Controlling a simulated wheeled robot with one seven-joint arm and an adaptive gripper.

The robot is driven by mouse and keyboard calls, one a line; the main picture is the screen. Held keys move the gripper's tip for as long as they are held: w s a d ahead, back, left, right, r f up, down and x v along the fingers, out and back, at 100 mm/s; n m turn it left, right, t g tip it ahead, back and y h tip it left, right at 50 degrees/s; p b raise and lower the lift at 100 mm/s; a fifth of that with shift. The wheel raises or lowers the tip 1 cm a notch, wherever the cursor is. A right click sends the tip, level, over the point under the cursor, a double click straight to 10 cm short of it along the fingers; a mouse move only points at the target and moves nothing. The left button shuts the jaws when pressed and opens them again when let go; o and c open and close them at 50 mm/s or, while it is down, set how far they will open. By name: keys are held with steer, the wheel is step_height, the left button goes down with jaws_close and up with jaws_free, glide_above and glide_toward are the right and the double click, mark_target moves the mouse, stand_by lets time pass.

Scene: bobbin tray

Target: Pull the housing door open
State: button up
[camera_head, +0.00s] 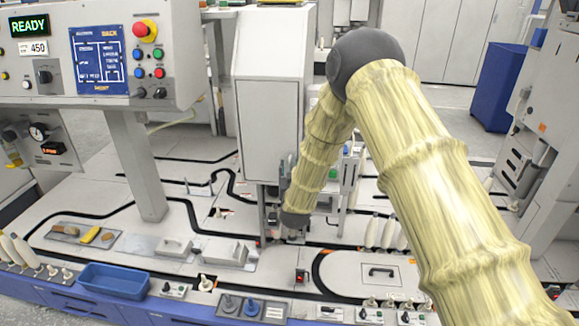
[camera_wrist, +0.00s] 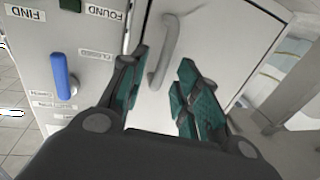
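The housing door (camera_wrist: 150,115) is a pale grey panel in the wrist view, and it looks shut. A grey bar handle (camera_wrist: 163,52) stands out from it. My gripper (camera_wrist: 160,75) is open, with teal pads on its two fingers. The handle shows between the fingers, with gaps on both sides, and I cannot tell how deep it is between them. In the head view a white housing (camera_head: 268,120) stands in the middle of the bench. My gripper is at its lower right, mostly hidden by my arm, and the handle cannot be seen there.
In the wrist view a panel left of the door carries a blue lever (camera_wrist: 64,76) and several labels. In the head view a control panel (camera_head: 98,60) stands at the left. A blue tray (camera_head: 113,281) and small fixtures lie along the bench's front.

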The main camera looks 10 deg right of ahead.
steer(key=shift+w+d, duration=0.15)
steer(key=shift+w, duration=0.95)
steer(key=shift+c, duration=0.2)
jaws_close()
